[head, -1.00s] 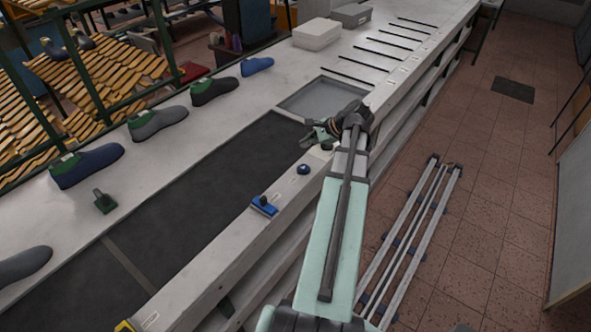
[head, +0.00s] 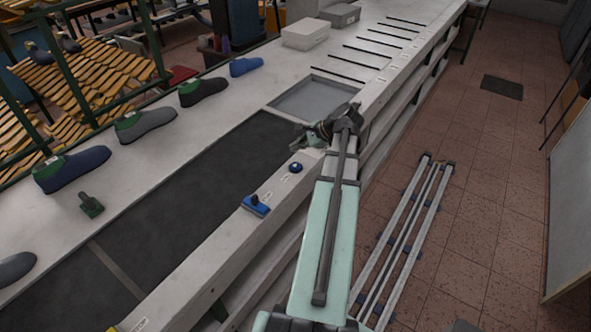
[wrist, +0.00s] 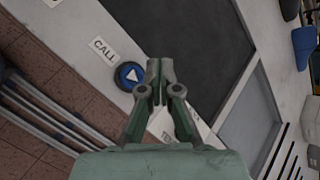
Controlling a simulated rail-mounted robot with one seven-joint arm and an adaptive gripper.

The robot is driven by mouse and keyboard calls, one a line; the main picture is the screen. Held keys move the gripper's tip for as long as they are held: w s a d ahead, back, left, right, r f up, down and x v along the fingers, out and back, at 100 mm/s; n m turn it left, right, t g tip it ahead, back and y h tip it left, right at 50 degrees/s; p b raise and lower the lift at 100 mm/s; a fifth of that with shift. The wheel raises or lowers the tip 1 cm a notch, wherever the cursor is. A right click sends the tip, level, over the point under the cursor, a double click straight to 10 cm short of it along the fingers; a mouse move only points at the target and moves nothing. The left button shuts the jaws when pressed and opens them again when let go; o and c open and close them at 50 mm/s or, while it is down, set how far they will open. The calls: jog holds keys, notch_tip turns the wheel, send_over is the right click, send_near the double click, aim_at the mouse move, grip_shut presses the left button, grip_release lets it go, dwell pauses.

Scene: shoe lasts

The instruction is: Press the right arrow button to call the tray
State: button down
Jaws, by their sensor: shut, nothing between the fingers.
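A round blue button (wrist: 130,76) with a white arrow sits on the bench's front ledge, beside a white label (wrist: 104,50) reading CALL. It also shows in the head view (head: 295,167). My gripper (wrist: 160,82) is shut and empty. Its fingertips appear just right of the button in the wrist view, and just beyond it in the head view. I cannot tell their height above the ledge or any contact. A second label (wrist: 163,127), starting with TE, is partly hidden behind my fingers.
A dark belt (head: 200,195) runs along the bench, with a grey recessed panel (head: 315,98) past its end. A blue block-like fixture (head: 255,205) is on the ledge nearer me. Several shoe lasts line the far side. Metal rails (head: 405,240) lie on the floor at right.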

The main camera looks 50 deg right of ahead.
aim_at(297, 166)
notch_tip(297, 166, down, 3)
jog(key=shift+b, duration=0.9)
jog(key=shift+f+b, duration=0.3)
jog(key=shift+f, duration=0.8)
